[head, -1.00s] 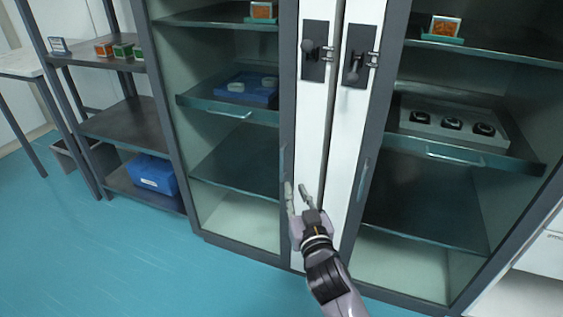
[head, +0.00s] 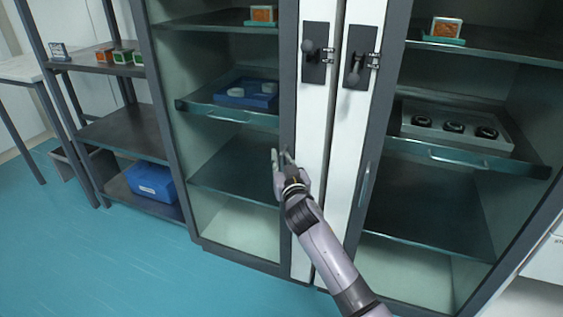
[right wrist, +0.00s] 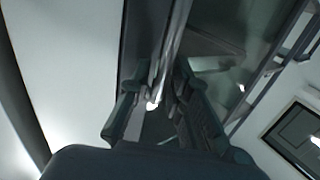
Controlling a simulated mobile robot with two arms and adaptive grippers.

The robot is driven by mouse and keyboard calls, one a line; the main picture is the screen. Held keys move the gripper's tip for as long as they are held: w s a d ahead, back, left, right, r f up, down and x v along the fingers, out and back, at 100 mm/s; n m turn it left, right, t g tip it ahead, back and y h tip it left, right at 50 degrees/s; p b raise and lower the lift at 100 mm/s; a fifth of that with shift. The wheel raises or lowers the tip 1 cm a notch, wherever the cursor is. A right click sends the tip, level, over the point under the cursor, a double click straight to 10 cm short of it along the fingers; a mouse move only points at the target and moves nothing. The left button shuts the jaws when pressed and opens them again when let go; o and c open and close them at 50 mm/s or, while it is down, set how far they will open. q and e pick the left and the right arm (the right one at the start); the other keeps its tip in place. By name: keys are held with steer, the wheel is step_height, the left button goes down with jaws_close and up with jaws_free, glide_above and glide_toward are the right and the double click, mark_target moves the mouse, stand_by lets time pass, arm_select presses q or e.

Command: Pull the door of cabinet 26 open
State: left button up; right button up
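The left door (head: 289,100) and the right door (head: 373,130) look closed. The right door's vertical handle (head: 366,183) is in plain view. My right gripper (head: 281,155) is at the left door's handle, which it mostly hides. In the right wrist view, a vertical metal handle bar (right wrist: 174,42) runs down between the fingers of the gripper (right wrist: 160,105), which stand apart. Whether they touch it is unclear. My left gripper is not in view.
Inside are shelves with a blue tray (head: 232,99) and a grey tray (head: 428,133). A shelf rack with a blue bin (head: 152,184) stands at left. The floor in front is clear.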

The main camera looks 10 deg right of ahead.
steer(key=shift+c, duration=0.4)
jaws_close()
stand_by(0.4)
